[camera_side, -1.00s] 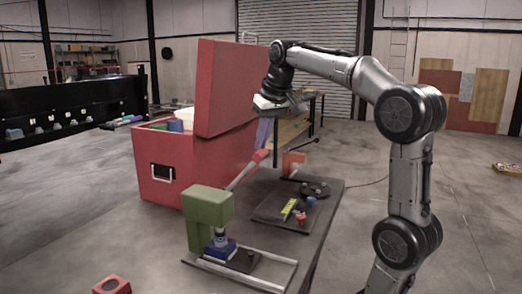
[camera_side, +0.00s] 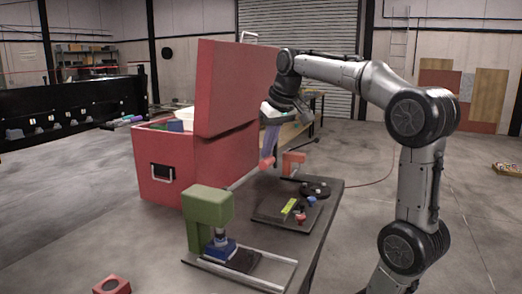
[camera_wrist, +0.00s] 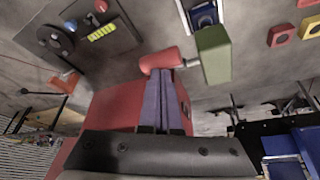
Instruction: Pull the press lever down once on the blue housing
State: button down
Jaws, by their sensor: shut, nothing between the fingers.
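The press has a green body (camera_side: 208,206) standing over a blue housing (camera_side: 221,252) at the near end of the dark table. Its lever slants up and away from the body to a red handle (camera_side: 267,162). My gripper (camera_side: 268,152) is shut and points down, its purple fingertips at the handle, seemingly touching it from above. In the wrist view, my closed fingers (camera_wrist: 166,76) meet the red handle (camera_wrist: 160,60), with the green body (camera_wrist: 213,54) to the right and the blue housing (camera_wrist: 204,16) above it. Nothing is held between the fingers.
A large red chest (camera_side: 166,162) with its lid raised stands just left of the lever. On the table are a dark plate (camera_side: 275,212) with a yellow-green strip, several small knobs and an orange bracket (camera_side: 293,162). A small red box (camera_side: 112,285) lies at front left.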

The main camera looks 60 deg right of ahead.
jog(key=shift+s+f, duration=0.5)
jog(key=shift+f, duration=0.2)
jog(key=shift+s+f, duration=0.1)
jog(key=shift+s+f, duration=0.45)
jog(key=shift+f, duration=0.35)
jog(key=shift+s+f, duration=0.1)
jog(key=shift+s+f, duration=0.4)
jog(key=shift+f, duration=0.55)
